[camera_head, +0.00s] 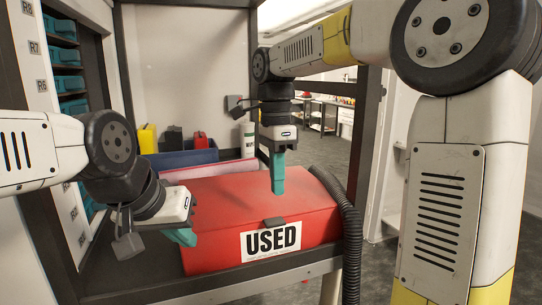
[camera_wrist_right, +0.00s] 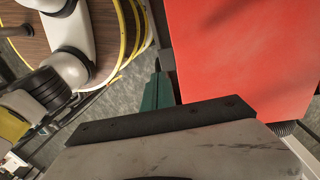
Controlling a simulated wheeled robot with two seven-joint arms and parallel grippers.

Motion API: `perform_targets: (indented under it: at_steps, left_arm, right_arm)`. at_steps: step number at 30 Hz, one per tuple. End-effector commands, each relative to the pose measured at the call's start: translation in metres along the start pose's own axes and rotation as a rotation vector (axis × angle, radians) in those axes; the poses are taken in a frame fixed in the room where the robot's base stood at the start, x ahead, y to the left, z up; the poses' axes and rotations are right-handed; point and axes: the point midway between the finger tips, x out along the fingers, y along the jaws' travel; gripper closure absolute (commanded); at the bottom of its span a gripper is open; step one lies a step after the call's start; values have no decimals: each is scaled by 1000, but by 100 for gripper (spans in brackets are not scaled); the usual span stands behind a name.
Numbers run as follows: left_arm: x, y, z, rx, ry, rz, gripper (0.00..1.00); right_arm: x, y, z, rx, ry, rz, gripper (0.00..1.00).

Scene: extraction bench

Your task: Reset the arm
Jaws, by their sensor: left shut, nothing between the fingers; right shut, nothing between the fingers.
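My right gripper (camera_head: 277,175) hangs down with its teal fingers shut and empty, in front of or above the red box (camera_head: 215,215) labelled "USED". In the right wrist view its teal fingers (camera_wrist_right: 157,92) show beside the red box (camera_wrist_right: 240,55). My left gripper (camera_head: 181,237) is at the left, with its teal fingers shut and empty near the box's left front corner. I cannot tell whether it touches the box. My right arm comes in from the upper right, bent at a large dark joint.
The box sits on a dark bench (camera_head: 120,270). A blue bin (camera_head: 180,158) and a white bottle (camera_head: 248,140) stand behind it. A thick black ribbed hose (camera_head: 350,225) runs along the box's right side. A rack with teal items (camera_head: 66,55) stands at the left. Open floor lies at the right.

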Motion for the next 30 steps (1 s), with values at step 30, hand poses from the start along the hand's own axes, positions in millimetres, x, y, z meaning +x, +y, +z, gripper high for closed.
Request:
perform_targets:
  at_steps: [30]
  left_arm:
    - [0, 0, 0, -1, 0, 0, 100]
  right_arm:
    - [21, 120, -63, -976, 192, -491, 100]
